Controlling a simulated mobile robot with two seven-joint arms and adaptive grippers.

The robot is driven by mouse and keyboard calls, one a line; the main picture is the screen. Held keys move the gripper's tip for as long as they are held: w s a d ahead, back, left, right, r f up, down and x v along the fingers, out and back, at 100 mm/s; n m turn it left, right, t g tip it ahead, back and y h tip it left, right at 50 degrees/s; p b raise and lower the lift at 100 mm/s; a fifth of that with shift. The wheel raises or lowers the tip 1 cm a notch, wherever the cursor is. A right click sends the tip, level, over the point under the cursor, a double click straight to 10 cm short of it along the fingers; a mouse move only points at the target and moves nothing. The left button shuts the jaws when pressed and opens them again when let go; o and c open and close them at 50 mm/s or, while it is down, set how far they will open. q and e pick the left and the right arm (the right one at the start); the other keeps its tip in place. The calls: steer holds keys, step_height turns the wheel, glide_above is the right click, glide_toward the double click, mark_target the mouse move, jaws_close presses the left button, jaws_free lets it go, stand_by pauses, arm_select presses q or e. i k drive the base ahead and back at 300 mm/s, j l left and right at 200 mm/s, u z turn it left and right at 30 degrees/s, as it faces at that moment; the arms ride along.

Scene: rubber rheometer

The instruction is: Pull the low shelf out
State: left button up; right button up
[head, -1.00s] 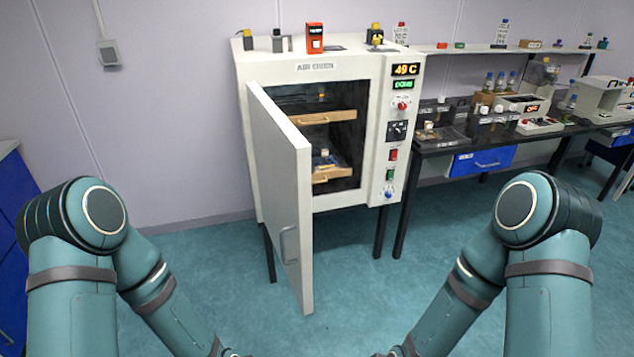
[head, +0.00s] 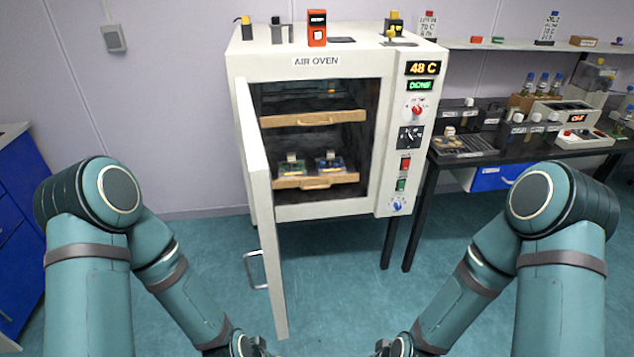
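The air oven (head: 314,72) stands ahead with its white door (head: 262,215) swung wide open toward me on the left. Inside, the low shelf (head: 316,182) has a wooden front with a handle and sits within the oven. Two small items with pale blocks, a greenish one (head: 291,167) and a bluish one (head: 329,164), rest on it. The upper shelf (head: 312,119) is above it, also inside. Both my arms reach down to the bottom edge of the view, and the grippers themselves are out of sight there.
The display (head: 422,68) reads 48 C, with DONE below. A black bench (head: 480,158) with instruments stands to the right. Blue cabinets (head: 18,205) are at the left edge. The floor before the oven is clear apart from the open door.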

mark_target(308, 147)
steer(key=i+l+u, duration=0.15)
steer(key=l, duration=0.3)
steer(key=i+l+u, duration=0.2)
steer(key=l, duration=0.25)
steer(key=i+l+u, duration=0.15)
steer(key=l, duration=0.3)
steer(key=l+u, duration=0.15)
steer(key=l, duration=0.35)
steer(key=i+l+u, duration=0.3)
steer(key=i+l, duration=0.4)
steer(key=i+j, duration=0.25)
steer(key=i, duration=0.25)
